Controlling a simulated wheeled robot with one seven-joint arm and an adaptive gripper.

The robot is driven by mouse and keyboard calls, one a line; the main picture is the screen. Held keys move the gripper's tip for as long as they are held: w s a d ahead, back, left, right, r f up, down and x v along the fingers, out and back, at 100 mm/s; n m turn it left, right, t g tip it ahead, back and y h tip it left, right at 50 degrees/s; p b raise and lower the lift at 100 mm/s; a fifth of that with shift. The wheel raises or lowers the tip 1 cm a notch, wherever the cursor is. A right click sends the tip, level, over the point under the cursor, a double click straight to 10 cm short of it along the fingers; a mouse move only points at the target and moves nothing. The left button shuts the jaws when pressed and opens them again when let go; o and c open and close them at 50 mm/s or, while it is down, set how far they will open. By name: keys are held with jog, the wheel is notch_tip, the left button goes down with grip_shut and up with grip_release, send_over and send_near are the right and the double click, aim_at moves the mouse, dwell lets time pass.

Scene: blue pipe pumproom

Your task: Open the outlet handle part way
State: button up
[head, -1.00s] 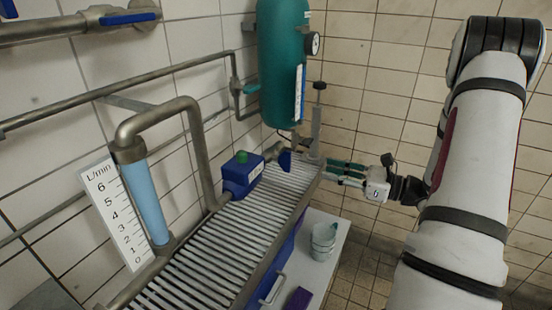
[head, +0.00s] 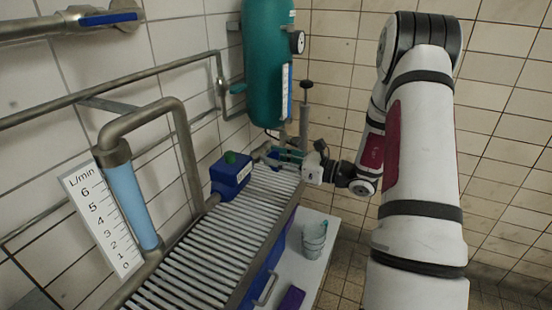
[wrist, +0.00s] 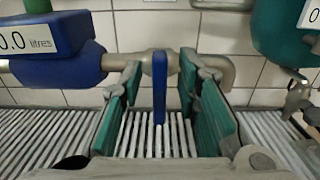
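The outlet handle (wrist: 159,88) is a blue lever on a grey metal pipe (wrist: 217,68). In the wrist view it hangs straight down, crosswise to the pipe. My gripper (wrist: 160,80) is open, with one green-padded finger on each side of the handle and a gap on both sides. In the head view my gripper (head: 284,153) is at the outlet pipe above the far end of the slatted grate, and the handle is hidden there. A blue meter (head: 231,176) with a green top sits on the same pipe; in the wrist view the meter (wrist: 55,65) reads 0.0 litres.
A teal tank (head: 270,70) with a gauge stands behind the outlet. The slatted grate (head: 205,235) runs below the pipe. Cups (head: 314,240) stand on a white surface at right. A flow tube (head: 133,205) with an L/min scale is at left. Another blue handle (head: 110,18) is at top left.

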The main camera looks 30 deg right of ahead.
jog(key=shift+w+a, duration=0.1)
jog(key=shift+w, duration=0.05)
grip_shut()
dwell(0.4)
